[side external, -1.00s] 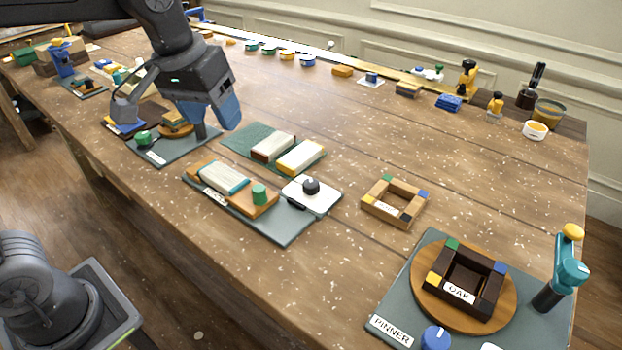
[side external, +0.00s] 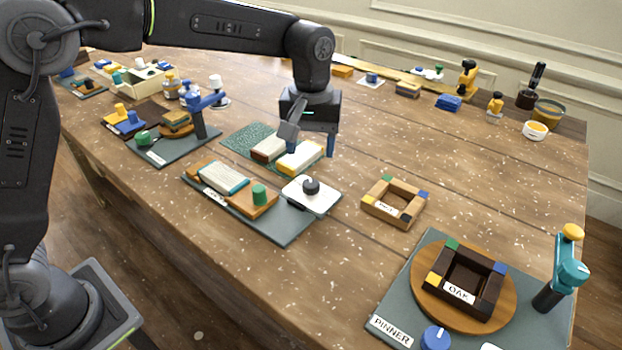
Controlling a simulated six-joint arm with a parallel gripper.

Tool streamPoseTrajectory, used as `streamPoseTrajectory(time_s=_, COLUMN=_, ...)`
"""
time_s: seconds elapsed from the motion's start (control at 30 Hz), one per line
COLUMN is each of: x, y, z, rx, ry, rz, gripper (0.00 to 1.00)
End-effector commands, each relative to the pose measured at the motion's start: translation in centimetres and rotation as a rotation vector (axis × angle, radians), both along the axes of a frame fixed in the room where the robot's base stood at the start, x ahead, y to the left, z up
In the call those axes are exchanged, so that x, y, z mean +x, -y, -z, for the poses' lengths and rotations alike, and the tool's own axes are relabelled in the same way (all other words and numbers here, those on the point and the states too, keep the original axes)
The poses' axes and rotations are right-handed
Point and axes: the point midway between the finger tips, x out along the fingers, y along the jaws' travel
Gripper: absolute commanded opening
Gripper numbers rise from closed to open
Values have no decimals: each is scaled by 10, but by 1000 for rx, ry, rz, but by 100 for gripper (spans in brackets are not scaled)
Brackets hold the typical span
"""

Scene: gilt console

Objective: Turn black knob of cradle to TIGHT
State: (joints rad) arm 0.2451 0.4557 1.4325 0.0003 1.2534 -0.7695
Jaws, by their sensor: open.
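The black knob (side external: 311,186) stands on a white plate (side external: 325,200) at the right end of a grey base board (side external: 286,229). On the same board, a white block with a teal edge (side external: 223,177) lies between wooden pieces, beside a green knob (side external: 259,194). I take this to be the cradle; its front label is too small to read. My gripper (side external: 312,146) points down, open, above and behind the black knob, in front of the yellow-edged white block as seen here. It appears apart from the knob. The knob's setting cannot be read.
A green mat (side external: 245,138) with two pale blocks lies just behind. A wooden frame (side external: 395,201) lies to the right. A board labelled PINNER (side external: 391,328), with a turntable and teal-handled post (side external: 562,275), is front right. Another board with a blue post (side external: 204,104) is left.

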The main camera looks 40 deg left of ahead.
Motion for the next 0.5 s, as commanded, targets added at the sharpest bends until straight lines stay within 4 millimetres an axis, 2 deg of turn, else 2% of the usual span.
streamPoseTrajectory(time_s=0.03, x=-1, y=0, z=12, rx=1, ry=-4, rz=0, gripper=60)
streamPoseTrajectory(time_s=0.2, x=0, y=0, z=46, rx=2, ry=-3, rz=0, gripper=60)
streamPoseTrajectory(time_s=0.4, x=0, y=0, z=74, rx=1, ry=-1, rz=1, gripper=60)
streamPoseTrajectory(time_s=0.5, x=0, y=0, z=82, rx=1, ry=1, rz=1, gripper=60)
